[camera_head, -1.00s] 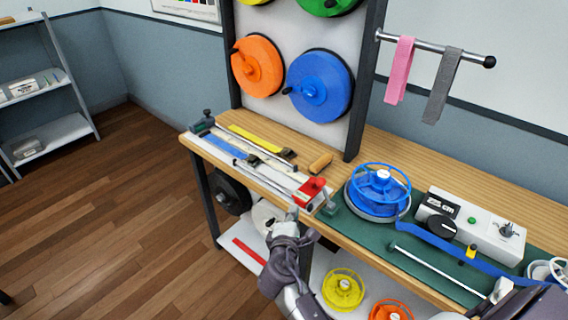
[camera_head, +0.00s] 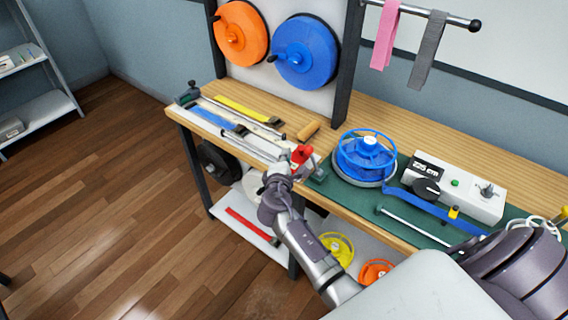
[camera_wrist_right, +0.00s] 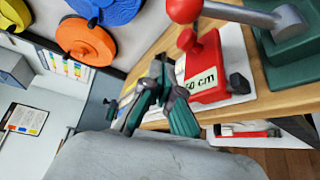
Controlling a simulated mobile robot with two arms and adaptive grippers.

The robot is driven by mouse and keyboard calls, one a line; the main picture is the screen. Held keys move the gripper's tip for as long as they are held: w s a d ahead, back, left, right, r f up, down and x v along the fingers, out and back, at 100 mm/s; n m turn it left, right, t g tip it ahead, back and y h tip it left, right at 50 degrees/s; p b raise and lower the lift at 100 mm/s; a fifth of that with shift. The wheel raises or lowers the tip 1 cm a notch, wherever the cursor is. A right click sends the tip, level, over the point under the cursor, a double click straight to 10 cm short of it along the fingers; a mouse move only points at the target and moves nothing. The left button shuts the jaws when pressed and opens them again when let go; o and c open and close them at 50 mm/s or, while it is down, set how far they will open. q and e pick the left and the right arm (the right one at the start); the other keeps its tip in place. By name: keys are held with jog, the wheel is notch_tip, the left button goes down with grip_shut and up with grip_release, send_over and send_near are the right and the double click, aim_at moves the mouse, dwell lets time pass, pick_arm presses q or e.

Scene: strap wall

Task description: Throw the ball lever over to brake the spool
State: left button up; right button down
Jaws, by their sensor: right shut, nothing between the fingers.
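The blue spool (camera_head: 362,158) sits on a round base on the bench. In the right wrist view the ball lever shows at the top: a red ball (camera_wrist_right: 184,9) on a metal rod (camera_wrist_right: 240,14) that runs to a dark green base (camera_wrist_right: 288,42). The same base seems to show in the head view (camera_head: 318,173). A red block (camera_wrist_right: 205,72) marked with a cm label is under the ball. My right gripper (camera_wrist_right: 160,88) is shut and empty, just beside the red block. In the head view it is at the bench's front edge (camera_head: 292,166), partly hidden. My left gripper is not in view.
A blue strap (camera_head: 435,208) runs from the spool to the right, past a white counter box (camera_head: 460,188). Measuring rails (camera_head: 220,122) lie left of the red block. Below is a shelf (camera_head: 250,238) with spools.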

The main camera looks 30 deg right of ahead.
aim_at(312, 159)
jog(key=shift+x, duration=1.05)
jog(key=s+p, duration=0.1)
jog(key=s+d+r, duration=0.1)
jog(key=s+p, duration=0.1)
jog(key=shift+d+r+p, duration=0.15)
jog(key=shift+d+p, duration=0.15)
jog(key=shift+p, duration=0.05)
jog(key=shift+s+d, duration=0.1)
jog(key=shift+s, duration=0.25)
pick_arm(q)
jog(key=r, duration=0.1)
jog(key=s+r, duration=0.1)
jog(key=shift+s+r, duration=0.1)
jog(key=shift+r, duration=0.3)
pick_arm(e)
jog(key=shift+w, duration=0.15)
